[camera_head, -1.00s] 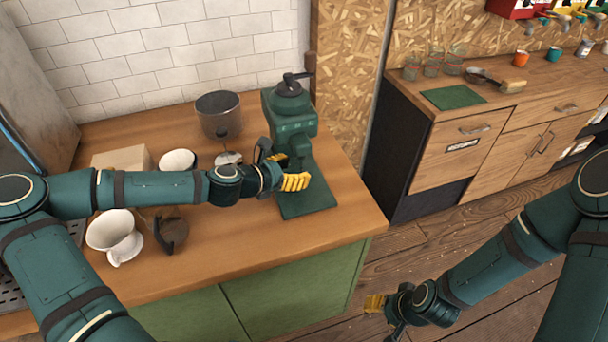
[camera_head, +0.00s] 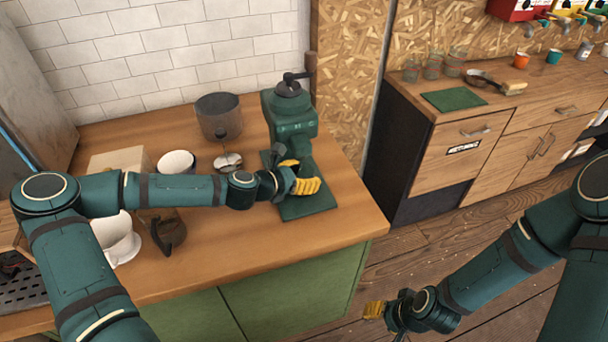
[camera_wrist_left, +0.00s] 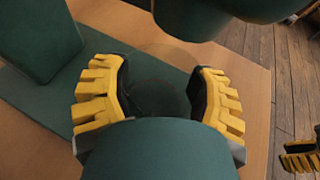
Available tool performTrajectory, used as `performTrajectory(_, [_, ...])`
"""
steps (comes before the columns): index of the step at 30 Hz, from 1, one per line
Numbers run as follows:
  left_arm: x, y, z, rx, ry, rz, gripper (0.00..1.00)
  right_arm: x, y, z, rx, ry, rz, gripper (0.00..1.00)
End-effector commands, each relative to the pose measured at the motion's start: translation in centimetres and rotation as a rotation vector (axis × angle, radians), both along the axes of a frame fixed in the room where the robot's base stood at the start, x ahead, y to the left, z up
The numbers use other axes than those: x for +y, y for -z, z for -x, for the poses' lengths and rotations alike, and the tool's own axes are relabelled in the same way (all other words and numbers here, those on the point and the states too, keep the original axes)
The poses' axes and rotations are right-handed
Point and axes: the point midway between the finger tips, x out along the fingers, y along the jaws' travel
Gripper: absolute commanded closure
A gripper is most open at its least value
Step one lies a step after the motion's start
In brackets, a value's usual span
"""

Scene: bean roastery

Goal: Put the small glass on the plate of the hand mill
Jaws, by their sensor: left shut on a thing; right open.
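The green hand mill (camera_head: 289,112) stands at the back right of the wooden counter, its flat green plate (camera_head: 318,203) reaching forward. My left gripper (camera_head: 303,180) is low over the plate, in front of the mill's column. In the left wrist view its yellow fingers (camera_wrist_left: 158,95) are closed around the small glass (camera_wrist_left: 158,78), which is clear and only faintly visible. The mill's column (camera_wrist_left: 40,35) is at upper left there. Whether the glass touches the plate is hidden. My right gripper (camera_head: 386,309) is open over the floor, away from the counter.
A tinted canister (camera_head: 219,115), a metal piece (camera_head: 228,162), a white bowl (camera_head: 176,160), a white dripper (camera_head: 116,238) and a dark-handled jug (camera_head: 168,233) stand left of the mill. Bare counter (camera_head: 255,240) lies in front. A second counter (camera_head: 440,115) holds several glasses.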

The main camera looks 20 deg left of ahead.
Motion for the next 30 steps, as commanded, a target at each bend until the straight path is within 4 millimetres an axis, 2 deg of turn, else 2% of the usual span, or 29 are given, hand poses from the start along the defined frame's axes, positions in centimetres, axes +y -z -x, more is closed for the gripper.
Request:
performTrajectory(1, [0.0,0.2,0.0,0.001,0.000,0.001,0.78,0.0,0.2,0.0,0.001,0.000,0.000,0.53])
performTrajectory(2, [0.0,0.2,0.0,0.001,0.000,0.001,0.24,0.0,0.1,0.0,0.001,0.000,0.000,0.53])
performTrajectory(4, [0.0,0.1,0.0,0.000,-0.001,0.000,0.00,0.0,0.1,0.0,0.001,0.000,0.000,0.53])
performTrajectory(17, [0.4,-0.4,0.5,0.000,-0.002,-0.001,0.00,0.0,-0.2,0.0,-0.001,0.000,0.000,0.53])
performTrajectory(30, [4.5,-3.3,6.3,0.001,-0.004,0.000,0.00,-0.1,-1.5,-0.4,-0.010,0.008,0.002,0.53])
